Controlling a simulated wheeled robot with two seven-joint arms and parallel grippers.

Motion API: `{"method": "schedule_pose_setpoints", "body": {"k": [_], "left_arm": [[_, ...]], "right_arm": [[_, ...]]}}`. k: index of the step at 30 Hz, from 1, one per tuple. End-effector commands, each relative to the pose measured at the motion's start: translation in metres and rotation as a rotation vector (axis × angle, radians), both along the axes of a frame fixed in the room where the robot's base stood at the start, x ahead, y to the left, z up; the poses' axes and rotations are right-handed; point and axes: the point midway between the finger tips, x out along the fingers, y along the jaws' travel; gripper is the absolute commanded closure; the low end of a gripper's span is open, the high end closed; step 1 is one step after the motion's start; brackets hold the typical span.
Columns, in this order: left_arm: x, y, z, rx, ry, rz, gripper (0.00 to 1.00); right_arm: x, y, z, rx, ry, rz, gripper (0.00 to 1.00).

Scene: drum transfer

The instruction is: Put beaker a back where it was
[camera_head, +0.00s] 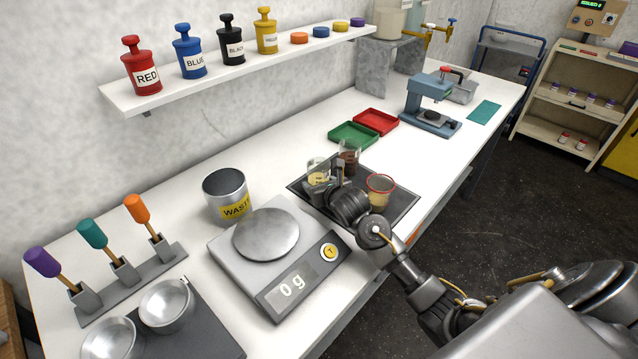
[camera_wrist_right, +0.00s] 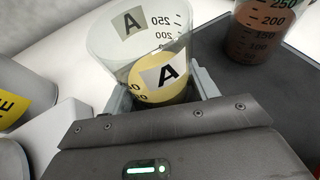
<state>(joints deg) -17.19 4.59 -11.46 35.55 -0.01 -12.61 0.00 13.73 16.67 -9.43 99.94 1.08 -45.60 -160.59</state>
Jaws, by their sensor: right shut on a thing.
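Beaker A (camera_head: 317,171) is clear glass with a label A and a pale yellow content. My right gripper (camera_head: 328,187) is shut on it, at the left end of the dark mat (camera_head: 405,211). In the right wrist view beaker A (camera_wrist_right: 122,38) stands between the fingers of the right gripper (camera_wrist_right: 165,92), and its lower part is hidden. I cannot tell whether its base touches the mat. A beaker with brown liquid (camera_head: 349,160) stands close behind it, apart from it. My left gripper is not in view.
A red-rimmed beaker (camera_head: 380,192) stands on the mat to the right of my gripper. A scale reading 0 g (camera_head: 275,255) and a waste bin (camera_head: 227,197) are to the left. Green (camera_head: 353,136) and red (camera_head: 376,121) trays lie behind the mat.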

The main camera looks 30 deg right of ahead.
Motion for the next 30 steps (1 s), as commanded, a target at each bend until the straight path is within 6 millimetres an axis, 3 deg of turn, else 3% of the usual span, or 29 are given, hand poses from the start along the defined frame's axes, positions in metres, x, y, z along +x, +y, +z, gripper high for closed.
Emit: {"method": "schedule_pose_setpoints", "body": {"k": [2, 3, 7, 19, 30], "left_arm": [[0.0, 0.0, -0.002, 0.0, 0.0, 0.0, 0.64], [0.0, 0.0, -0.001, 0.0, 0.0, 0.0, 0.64], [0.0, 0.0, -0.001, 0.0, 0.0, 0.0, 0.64], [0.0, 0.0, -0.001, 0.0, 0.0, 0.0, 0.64], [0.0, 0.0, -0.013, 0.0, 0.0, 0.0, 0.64]], "right_arm": [[0.0, 0.0, -0.003, -0.001, -0.001, 0.0, 0.71], [0.0, 0.0, -0.002, 0.0, 0.001, 0.0, 0.36], [0.0, 0.0, -0.002, 0.0, 0.001, 0.0, 0.19], [-0.006, 0.0, 0.003, -0.001, -0.001, 0.0, 0.19], [-0.072, 0.004, 0.029, -0.002, -0.001, 0.002, 0.19]]}}
